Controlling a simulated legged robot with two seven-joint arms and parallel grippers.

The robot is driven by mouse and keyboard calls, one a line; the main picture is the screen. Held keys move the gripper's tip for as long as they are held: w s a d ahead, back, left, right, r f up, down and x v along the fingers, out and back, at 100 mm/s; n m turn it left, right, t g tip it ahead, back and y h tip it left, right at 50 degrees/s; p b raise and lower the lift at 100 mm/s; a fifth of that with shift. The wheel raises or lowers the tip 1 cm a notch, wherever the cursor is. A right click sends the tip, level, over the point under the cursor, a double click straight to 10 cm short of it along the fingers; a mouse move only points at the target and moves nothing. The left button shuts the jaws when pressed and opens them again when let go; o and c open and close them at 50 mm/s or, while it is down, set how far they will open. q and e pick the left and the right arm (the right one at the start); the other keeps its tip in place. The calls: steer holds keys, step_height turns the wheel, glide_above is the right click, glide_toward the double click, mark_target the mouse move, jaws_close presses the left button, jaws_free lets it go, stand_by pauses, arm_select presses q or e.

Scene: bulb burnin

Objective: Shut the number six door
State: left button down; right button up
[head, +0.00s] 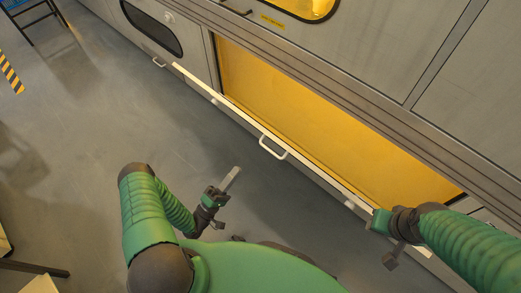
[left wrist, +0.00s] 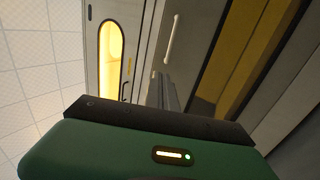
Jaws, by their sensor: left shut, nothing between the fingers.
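A long door (head: 235,115) stands open, seen nearly edge-on as a pale strip with a bar handle (head: 273,148) on its outer side. Behind it is a yellow-lit opening (head: 320,120). No number is readable on it. In the left wrist view a pale bar handle (left wrist: 172,38) shows on a grey panel, left of a yellow strip. My left gripper (head: 232,178) is shut and empty, over the floor, apart from the door. My right gripper (head: 378,222) is at the lower right end of the door strip; whether it touches and its finger opening are unclear.
The grey cabinet wall runs diagonally, with a dark window (head: 152,28), a lit window (head: 305,4) and a small yellow label (head: 272,21). A striped marker (head: 11,75) and blue chair (head: 22,12) are far left.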

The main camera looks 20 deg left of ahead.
mark_target(259, 142)
arm_select(q)
steer(key=b+x, duration=0.1)
steer(key=x, duration=0.3)
steer(key=b+x, duration=0.1)
steer(key=x, duration=0.4)
steer(key=b+x, duration=0.1)
steer(key=x, duration=0.4)
steer(key=shift+s+d+r, duration=0.1)
steer(key=shift+s+r, duration=0.1)
steer(key=shift+r, duration=0.05)
